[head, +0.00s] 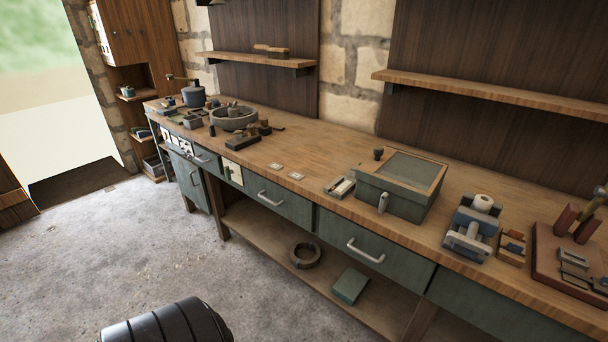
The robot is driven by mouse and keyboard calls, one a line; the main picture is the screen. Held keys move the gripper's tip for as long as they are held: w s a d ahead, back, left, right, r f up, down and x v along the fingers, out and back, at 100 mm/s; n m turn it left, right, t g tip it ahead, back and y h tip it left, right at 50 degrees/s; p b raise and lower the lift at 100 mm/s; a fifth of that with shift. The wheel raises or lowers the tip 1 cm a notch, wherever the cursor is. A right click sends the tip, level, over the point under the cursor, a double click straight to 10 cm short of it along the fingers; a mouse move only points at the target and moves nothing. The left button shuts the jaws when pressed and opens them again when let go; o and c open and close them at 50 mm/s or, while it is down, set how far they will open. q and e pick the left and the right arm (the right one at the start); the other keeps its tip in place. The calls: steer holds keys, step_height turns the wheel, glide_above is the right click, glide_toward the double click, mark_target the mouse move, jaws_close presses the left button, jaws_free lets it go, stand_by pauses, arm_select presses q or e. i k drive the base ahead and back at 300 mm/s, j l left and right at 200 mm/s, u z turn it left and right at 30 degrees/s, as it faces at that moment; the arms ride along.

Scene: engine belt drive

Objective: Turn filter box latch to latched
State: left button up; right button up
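A green box with a wood-framed lid (400,186) stands on the workbench, right of the middle, and looks like the filter box. Its lid appears closed, with a dark round knob (379,153) at its back left corner. A small pale latch lever (383,203) is on the front face near the left corner. It stands roughly upright with a slight tilt. Whether it is engaged cannot be told at this size. Neither of my grippers is in view.
The long wooden workbench (315,186) has free room left of the box. A small tray (340,186) sits close beside the box. A blue-grey device with a white roll (472,228) stands to its right. Drawer handles (366,251) stick out below. A shelf (490,92) hangs behind.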

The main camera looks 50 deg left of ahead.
mark_target(385, 200)
steer(key=u, duration=0.95)
